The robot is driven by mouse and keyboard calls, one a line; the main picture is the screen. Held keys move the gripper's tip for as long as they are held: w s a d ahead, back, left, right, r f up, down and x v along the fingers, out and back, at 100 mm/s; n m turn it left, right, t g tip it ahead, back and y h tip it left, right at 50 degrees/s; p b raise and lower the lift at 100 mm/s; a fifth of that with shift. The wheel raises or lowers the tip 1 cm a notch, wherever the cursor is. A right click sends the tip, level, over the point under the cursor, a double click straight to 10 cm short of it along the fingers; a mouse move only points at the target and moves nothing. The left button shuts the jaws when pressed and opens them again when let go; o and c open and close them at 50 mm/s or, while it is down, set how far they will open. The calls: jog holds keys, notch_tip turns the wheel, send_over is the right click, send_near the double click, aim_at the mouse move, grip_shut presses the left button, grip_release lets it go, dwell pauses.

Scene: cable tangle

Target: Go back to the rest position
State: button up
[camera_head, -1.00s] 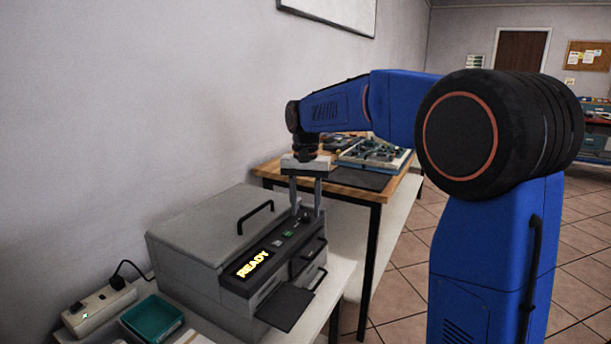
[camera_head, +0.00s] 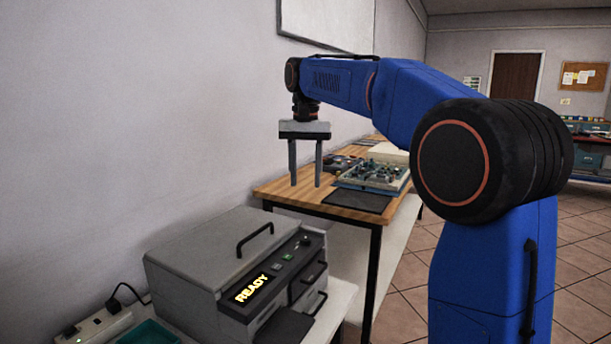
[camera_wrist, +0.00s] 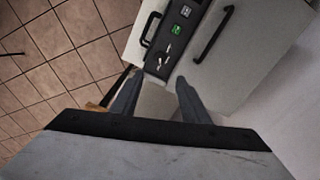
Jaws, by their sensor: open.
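My gripper (camera_head: 305,184) is open and empty, with its two fingers pointing straight down. It hangs in the air above the back right part of the grey machine and does not touch it. In the wrist view my gripper (camera_wrist: 155,84) shows both fingers apart with nothing between them. The grey machine (camera_head: 215,250) has a lit READY display, a green button and a black handle on its lid. The machine's control panel and handles also show in the wrist view (camera_wrist: 172,38), beyond the fingertips.
A wooden-topped table (camera_head: 290,193) with a circuit board unit (camera_head: 372,176) and a dark mat (camera_head: 357,201) stands behind the machine. A power strip (camera_head: 95,327) and a teal tray (camera_head: 150,333) lie at front left. The tiled floor (camera_head: 395,308) is open at right.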

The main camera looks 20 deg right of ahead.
dwell(0.3)
jog(key=s+d+f+n+t, duration=0.1)
jog(key=s+d+f+n, duration=0.2)
jog(key=s, duration=0.7)
jog(key=s+d+f+t, duration=0.2)
jog(key=s+f, duration=0.4)
jog(key=s, duration=0.5)
jog(key=s+d+f+n+t, duration=0.1)
jog(key=s+d+f+n, duration=0.1)
jog(key=s+f, duration=1.3)
jog(key=shift+s+f+t, duration=0.15)
jog(key=shift+f+t, duration=0.25)
jog(key=shift+f, duration=0.1)
